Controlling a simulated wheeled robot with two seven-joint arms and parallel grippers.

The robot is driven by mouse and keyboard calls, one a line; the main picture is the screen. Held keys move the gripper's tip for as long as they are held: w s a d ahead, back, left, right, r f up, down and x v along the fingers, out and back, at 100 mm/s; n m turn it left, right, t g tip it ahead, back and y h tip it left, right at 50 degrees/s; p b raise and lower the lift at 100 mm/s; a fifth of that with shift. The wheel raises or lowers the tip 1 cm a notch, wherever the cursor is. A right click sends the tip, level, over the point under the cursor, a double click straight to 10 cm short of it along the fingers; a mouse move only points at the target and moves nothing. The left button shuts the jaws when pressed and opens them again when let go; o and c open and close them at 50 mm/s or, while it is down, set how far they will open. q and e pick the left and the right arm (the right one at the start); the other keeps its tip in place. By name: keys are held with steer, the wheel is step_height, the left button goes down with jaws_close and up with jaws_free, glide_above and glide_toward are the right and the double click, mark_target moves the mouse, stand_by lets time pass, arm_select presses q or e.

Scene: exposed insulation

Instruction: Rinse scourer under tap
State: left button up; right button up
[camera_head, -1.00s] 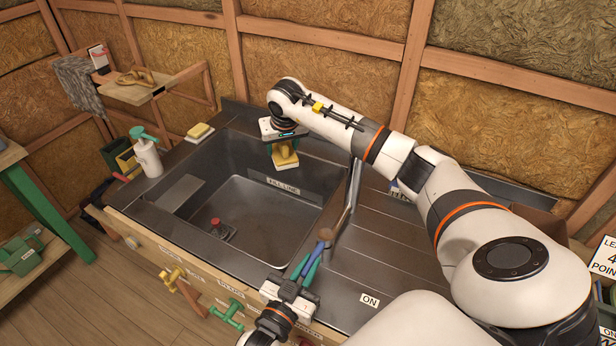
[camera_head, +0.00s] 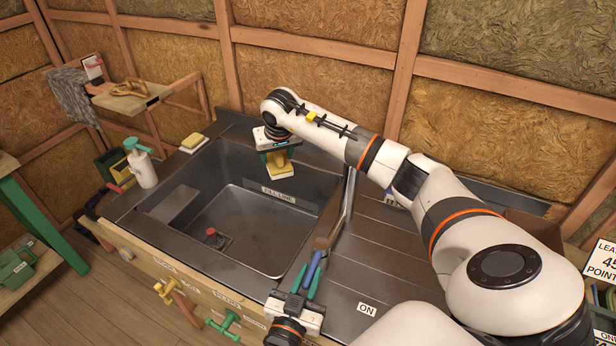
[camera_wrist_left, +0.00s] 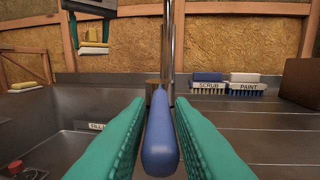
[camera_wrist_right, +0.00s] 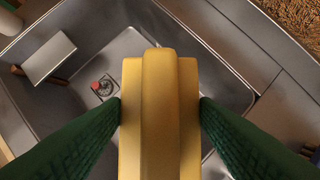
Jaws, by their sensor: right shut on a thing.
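The scourer (camera_head: 281,164), a yellow block with a pale underside, hangs above the back of the sink basin. My right gripper (camera_head: 279,151) is shut on its yellow upper part, which fills the space between the green fingers in the right wrist view (camera_wrist_right: 160,110). The tap (camera_head: 347,195) is a tall metal pipe at the basin's right edge. Its blue lever (camera_head: 313,268) points toward the front. My left gripper (camera_head: 305,284) is open, with its green fingers on either side of the lever, as in the left wrist view (camera_wrist_left: 160,140). No water shows.
Brushes labelled SCRUB and PAINT (camera_wrist_left: 228,88) lie behind the drainer. An ON label (camera_head: 367,310) is at right front.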

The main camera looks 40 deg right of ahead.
arm_select(q)
steer(key=shift+o, duration=1.4)
steer(key=v, duration=1.2)
